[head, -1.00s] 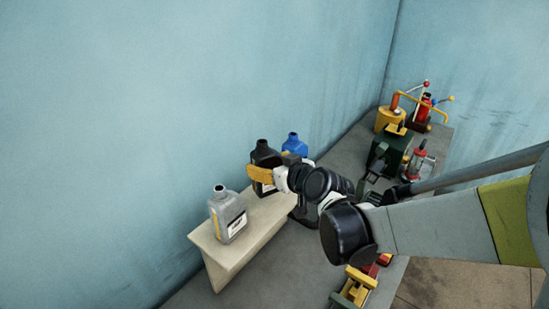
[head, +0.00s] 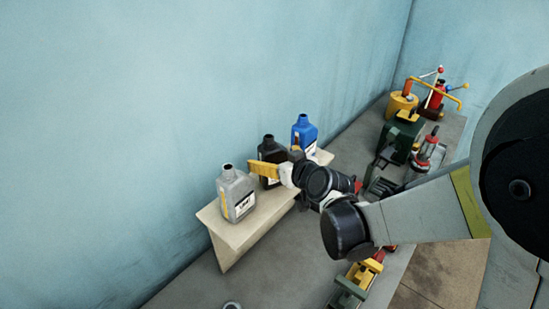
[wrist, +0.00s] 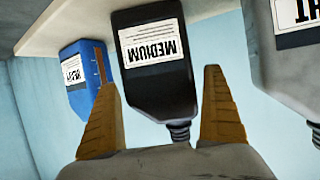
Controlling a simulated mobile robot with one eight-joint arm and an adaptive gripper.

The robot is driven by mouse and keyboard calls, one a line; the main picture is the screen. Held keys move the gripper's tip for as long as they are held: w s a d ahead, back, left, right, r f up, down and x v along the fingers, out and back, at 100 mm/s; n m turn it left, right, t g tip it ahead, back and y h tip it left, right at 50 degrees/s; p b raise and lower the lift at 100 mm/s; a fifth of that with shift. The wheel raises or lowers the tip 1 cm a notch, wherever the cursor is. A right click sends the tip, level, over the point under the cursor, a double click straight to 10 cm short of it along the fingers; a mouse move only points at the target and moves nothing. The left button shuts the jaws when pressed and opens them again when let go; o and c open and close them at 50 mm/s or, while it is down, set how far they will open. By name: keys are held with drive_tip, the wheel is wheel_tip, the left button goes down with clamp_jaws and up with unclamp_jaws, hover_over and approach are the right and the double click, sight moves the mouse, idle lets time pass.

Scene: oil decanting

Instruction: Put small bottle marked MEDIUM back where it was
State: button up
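The black bottle marked MEDIUM (head: 270,146) stands upright on the pale shelf, between the grey and the blue bottle. In the wrist view, which is upside down, its MEDIUM label (wrist: 152,45) faces my gripper and its neck points down. My gripper (wrist: 160,82) is open, with one yellow finger on each side of the bottle and a visible gap on both sides. In the head view my gripper (head: 272,158) is in front of the bottle and hides its lower part. I cannot tell how deep the bottle sits between the fingers.
The grey bottle (head: 235,192) stands close on the left of the shelf (head: 232,235), and the blue bottle (head: 304,130) on the right. A wall is behind them. A green machine (head: 402,138) and yellow and red tools (head: 402,104) stand on the bench to the right.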

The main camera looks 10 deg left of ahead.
drive_tip(key=shift+r, duration=0.1)
drive_tip(key=shift+s+d+r, duration=0.15)
drive_tip(key=p+v, duration=0.1)
drive_tip(key=v, duration=1.1)
drive_tip(key=s+d+m+g+h, duration=0.2)
drive_tip(key=s+d+m+h, duration=0.1)
drive_tip(key=s+d, duration=0.5)
drive_tip(key=s+d+m+g+h, duration=0.1)
drive_tip(key=s+d+m+h, duration=0.3)
drive_tip(key=s+d, duration=0.4)
drive_tip(key=d+h, duration=0.1)
drive_tip(key=d, duration=0.5)
drive_tip(key=shift+d+f+g, duration=0.35)
drive_tip(key=shift+g, duration=0.05)
